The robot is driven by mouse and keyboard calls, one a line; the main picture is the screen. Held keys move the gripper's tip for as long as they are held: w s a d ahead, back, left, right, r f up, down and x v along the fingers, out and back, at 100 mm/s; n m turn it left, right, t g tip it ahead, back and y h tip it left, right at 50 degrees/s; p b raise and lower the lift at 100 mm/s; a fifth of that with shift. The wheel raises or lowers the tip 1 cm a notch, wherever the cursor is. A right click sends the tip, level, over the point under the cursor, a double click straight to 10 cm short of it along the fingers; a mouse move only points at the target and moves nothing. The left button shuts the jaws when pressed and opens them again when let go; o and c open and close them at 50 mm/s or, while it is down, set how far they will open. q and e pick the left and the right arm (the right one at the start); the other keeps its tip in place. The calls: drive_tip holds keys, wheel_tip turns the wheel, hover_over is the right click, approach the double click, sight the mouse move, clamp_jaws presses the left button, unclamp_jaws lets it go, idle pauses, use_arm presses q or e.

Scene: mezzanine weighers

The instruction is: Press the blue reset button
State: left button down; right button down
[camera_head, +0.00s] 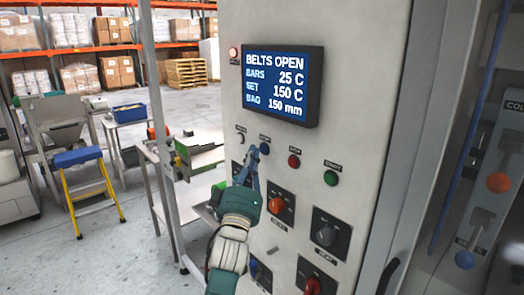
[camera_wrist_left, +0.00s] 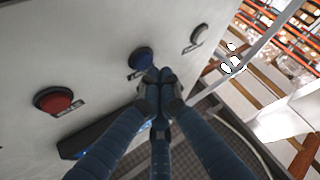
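The blue button (camera_head: 265,148) is in the upper row of the grey control panel (camera_head: 345,70), between a pale button (camera_head: 240,138) and a red one (camera_head: 294,161). My left gripper (camera_head: 251,152) is at the panel, its fingertips just left of the blue button. In the left wrist view the blue button (camera_wrist_left: 140,60) is just beyond the tips of my left gripper (camera_wrist_left: 158,76). The fingers are together with nothing between them. I cannot tell whether the tips touch the panel. My right gripper is not in view.
A green button (camera_head: 331,178) is right of the red one. Knobs, one of them orange (camera_head: 276,204), sit below. A yellow step stool (camera_head: 90,185) stands at left.

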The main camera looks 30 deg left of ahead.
use_arm(q)
drive_tip(key=shift+w+d, duration=0.1)
drive_tip(key=shift+w, duration=0.15)
drive_tip(key=shift+w+d, duration=0.1)
drive_tip(key=shift+w, duration=0.25)
idle(0.7)
drive_tip(key=shift+s, duration=0.2)
drive_tip(key=shift+s+a, duration=0.25)
drive_tip(key=shift+s, duration=0.35)
drive_tip(key=s, duration=0.1)
drive_tip(key=s+a+p, duration=0.1)
drive_tip(key=s, duration=0.1)
drive_tip(key=s+p, duration=0.1)
drive_tip(key=shift+s+a, duration=0.3)
drive_tip(key=shift+a, duration=0.05)
drive_tip(key=shift+f, duration=0.15)
idle(0.8)
